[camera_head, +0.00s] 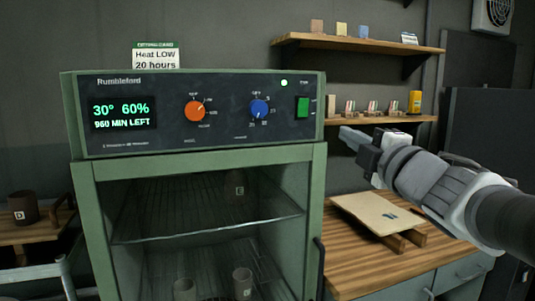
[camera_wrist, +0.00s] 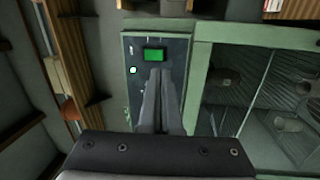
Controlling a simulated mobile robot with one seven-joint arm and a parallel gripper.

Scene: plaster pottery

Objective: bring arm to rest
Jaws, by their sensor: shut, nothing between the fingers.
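My gripper (camera_head: 346,131) is at the right of the green drying cabinet in the head view, raised near the control panel's right end. Its fingers are together and empty. In the wrist view my gripper (camera_wrist: 158,72) points toward the panel, with the green switch (camera_wrist: 154,54) just past the fingertips; I cannot tell whether they touch. The switch (camera_head: 303,107) and a lit green lamp (camera_head: 284,83) show in the head view. The panel display (camera_head: 123,113) reads 30°, 60% and 960 MIN LEFT.
The cabinet (camera_head: 84,220) has wire shelves with a few dark cups (camera_head: 242,282) inside. A wooden bench (camera_head: 350,262) with a board (camera_head: 376,212) lies below my arm. Wall shelves (camera_head: 360,43) hold small items behind. A mug (camera_head: 23,207) stands at the left.

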